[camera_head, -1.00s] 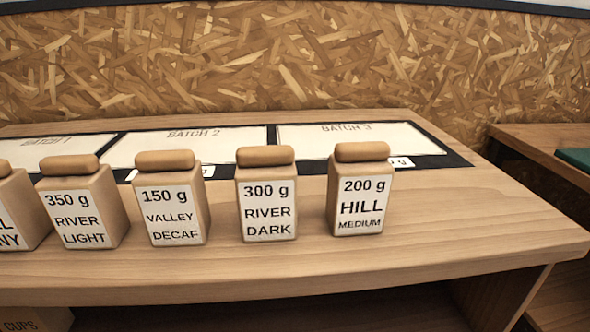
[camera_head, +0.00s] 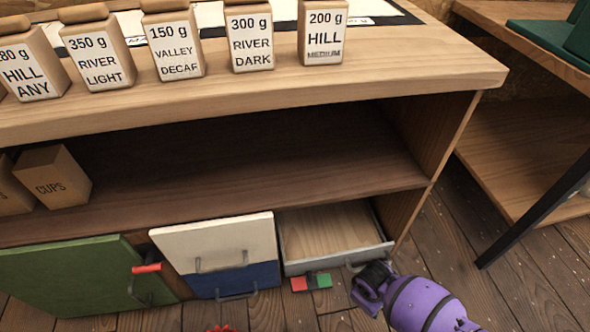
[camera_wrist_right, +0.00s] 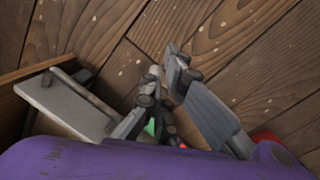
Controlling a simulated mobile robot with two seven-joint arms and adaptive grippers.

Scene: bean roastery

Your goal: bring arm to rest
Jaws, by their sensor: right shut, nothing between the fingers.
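My right arm, purple, comes in at the lower right of the head view. Its dark gripper (camera_head: 368,288) is shut and empty, low over the floor, just in front of the open drawer (camera_head: 335,229). In the right wrist view the gripper's fingers (camera_wrist_right: 166,82) show against floorboards, with a grey drawer front (camera_wrist_right: 68,106) and its handle to the left. Whether the gripper touches the drawer handle cannot be told. My left gripper is not in view.
Several labelled bean bags (camera_head: 250,42) stand on the counter (camera_head: 400,75). Cups boxes (camera_head: 55,178) sit on the shelf below. Green (camera_head: 75,275) and white-blue (camera_head: 222,250) fronts lie left of the drawer. A red and green piece (camera_head: 312,283) is by the drawer. Floor (camera_head: 500,290) is clear at right.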

